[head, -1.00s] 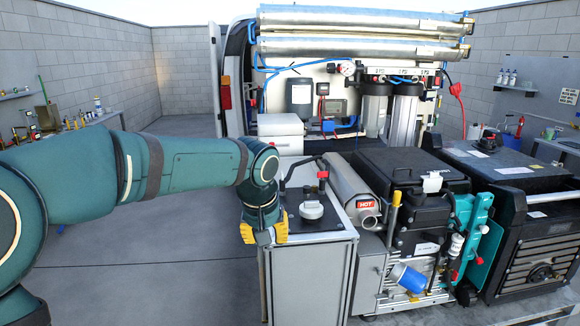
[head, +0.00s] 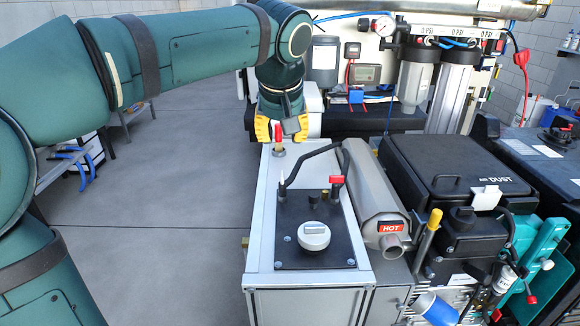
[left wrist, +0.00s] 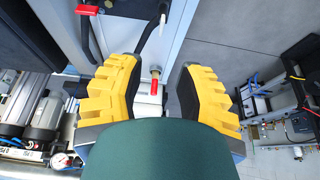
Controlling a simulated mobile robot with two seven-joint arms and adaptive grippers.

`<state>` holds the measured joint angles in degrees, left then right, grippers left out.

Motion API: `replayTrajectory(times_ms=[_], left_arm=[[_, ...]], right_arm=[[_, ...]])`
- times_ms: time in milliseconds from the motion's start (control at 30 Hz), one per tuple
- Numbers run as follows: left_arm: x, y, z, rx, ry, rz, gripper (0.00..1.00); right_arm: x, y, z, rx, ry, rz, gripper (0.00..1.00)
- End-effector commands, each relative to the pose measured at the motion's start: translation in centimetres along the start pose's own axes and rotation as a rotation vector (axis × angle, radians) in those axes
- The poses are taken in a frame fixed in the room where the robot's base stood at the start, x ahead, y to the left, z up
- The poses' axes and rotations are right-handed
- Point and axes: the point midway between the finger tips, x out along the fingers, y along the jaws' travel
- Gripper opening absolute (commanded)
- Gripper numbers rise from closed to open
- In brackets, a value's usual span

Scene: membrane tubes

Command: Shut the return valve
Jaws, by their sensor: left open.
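A small valve with an upright red handle (head: 279,140) stands at the far end of the light cabinet top (head: 262,222). It also shows in the left wrist view, its red handle (left wrist: 154,88) between the fingers. My left gripper (head: 279,132) points down over this valve. Its yellow fingers (left wrist: 160,100) are open and apart from the handle. A second red-handled valve (head: 337,183) sits on the black panel (head: 290,252), with a black hose beside it. No label shows which one is the return valve. My right gripper is out of view.
A white round knob (head: 314,236) is on the black panel. A silver exhaust cylinder (head: 372,195) marked HOT lies right of the cabinet. A black case (head: 450,170) stands farther right. Open floor (head: 150,230) lies left of the cabinet.

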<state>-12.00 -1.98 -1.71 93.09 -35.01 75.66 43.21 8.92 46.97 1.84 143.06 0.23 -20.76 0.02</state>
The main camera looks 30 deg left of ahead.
Motion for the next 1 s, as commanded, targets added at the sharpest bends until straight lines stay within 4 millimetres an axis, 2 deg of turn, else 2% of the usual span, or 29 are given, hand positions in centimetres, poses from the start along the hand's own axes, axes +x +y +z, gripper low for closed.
replayTrajectory(times_ms=[600, 800, 1000], left_arm=[[11.0, -0.1, 0.1, 0.000, -0.003, -0.003, 0.36], [12.8, 0.0, 0.1, 0.001, -0.002, -0.001, 0.36], [13.2, 0.0, 0.0, 0.000, -0.001, -0.001, 0.36]], right_arm=[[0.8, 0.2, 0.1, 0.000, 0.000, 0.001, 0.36], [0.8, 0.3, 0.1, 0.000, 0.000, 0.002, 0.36], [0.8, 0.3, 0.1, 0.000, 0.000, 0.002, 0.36]])
